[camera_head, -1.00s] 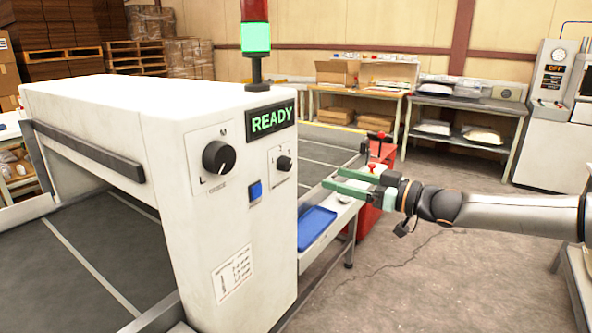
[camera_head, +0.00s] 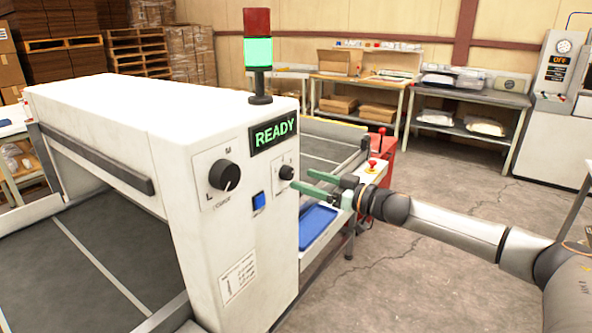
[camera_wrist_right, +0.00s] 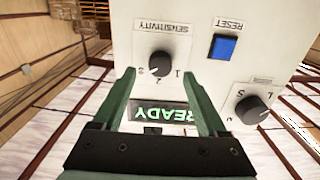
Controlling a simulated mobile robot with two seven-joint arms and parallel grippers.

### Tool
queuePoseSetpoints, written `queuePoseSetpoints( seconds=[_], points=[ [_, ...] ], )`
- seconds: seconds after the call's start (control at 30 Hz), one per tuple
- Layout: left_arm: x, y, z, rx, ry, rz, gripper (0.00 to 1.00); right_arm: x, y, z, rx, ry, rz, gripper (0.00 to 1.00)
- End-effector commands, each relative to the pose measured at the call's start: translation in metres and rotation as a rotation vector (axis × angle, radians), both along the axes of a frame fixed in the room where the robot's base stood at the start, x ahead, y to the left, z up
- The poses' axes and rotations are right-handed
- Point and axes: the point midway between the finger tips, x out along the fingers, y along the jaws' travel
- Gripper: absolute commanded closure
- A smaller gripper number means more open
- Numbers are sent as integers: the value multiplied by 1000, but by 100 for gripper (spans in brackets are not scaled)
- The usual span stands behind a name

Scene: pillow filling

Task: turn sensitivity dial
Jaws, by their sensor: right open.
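The sensitivity dial (camera_head: 286,172) is a small black knob on the white machine's front panel, below the lit READY sign. In the right wrist view the dial (camera_wrist_right: 160,64) appears upside down under its SENSITIVITY label, with small numbers around it. My right gripper (camera_head: 301,180) is open, its green fingers pointing at the panel close to the dial. In the right wrist view the gripper's fingertips (camera_wrist_right: 157,72) lie either side of the dial in the picture; I cannot tell whether they touch it. My left gripper is not in view.
A larger black dial (camera_head: 224,175) and a blue reset button (camera_head: 258,201) are on the same panel. A blue tray (camera_head: 317,224) lies below my right gripper. A red button (camera_head: 372,163) stands behind it. Open floor lies to the right.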

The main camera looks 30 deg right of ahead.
Motion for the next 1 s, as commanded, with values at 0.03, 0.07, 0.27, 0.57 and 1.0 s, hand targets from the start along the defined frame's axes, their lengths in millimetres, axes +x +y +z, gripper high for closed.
queuePoseSetpoints(
  seconds=[0.03, 0.07, 0.27, 0.57, 1.0],
  points=[
    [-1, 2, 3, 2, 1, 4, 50, 7, 3, 4, 4, -4, 1, 24],
    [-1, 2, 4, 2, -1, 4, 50, 10, 5, 4, 2, -2, 1, 24],
    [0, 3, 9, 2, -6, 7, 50, 29, 12, 2, 2, -1, 0, 24],
    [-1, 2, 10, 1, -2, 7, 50, 36, 16, 0, 0, 1, 1, 24],
    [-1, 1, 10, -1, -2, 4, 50, 36, 15, 0, 0, 1, 1, 56]
  ],
)
